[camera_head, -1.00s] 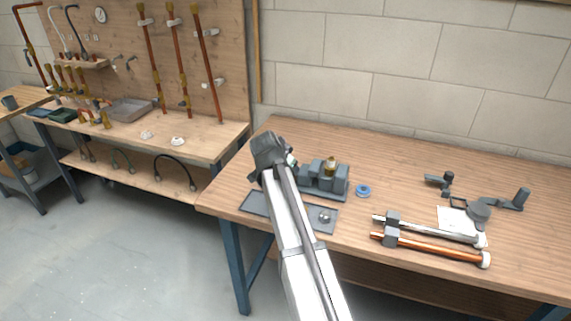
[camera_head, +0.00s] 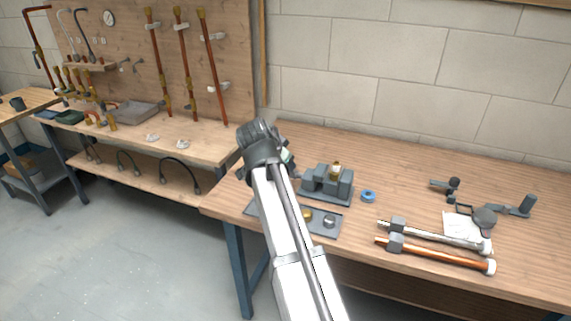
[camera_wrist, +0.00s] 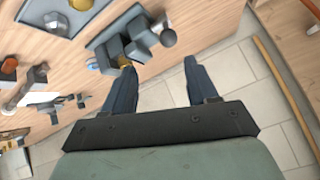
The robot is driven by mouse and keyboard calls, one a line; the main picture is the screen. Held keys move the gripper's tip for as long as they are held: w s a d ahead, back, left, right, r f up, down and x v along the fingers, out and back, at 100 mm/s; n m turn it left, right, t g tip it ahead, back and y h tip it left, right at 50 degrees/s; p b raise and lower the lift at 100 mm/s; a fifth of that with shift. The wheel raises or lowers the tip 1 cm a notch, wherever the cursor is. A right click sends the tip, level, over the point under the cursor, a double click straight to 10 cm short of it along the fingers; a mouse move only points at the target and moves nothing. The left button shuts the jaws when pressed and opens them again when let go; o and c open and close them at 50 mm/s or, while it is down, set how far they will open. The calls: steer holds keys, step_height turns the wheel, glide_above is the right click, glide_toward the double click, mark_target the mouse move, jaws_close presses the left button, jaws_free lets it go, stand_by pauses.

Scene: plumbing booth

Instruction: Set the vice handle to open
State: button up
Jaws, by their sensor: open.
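In the wrist view the vice (camera_wrist: 118,45) lies beyond my fingertips, toward the upper left. A round grey knob (camera_wrist: 168,38), apparently the end of the vice handle, sticks out on its right side. My gripper (camera_wrist: 158,64) is open and empty, its two fingers apart. The knob is just beyond the gap between them and looks untouched. My arm hides the handle in the head view, so its setting is unclear.
A grey tray (camera_head: 325,229) with small round parts lies in front of the vice. The bench's back middle is clear.

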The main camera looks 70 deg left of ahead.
steer(key=shift+v, duration=1.55)
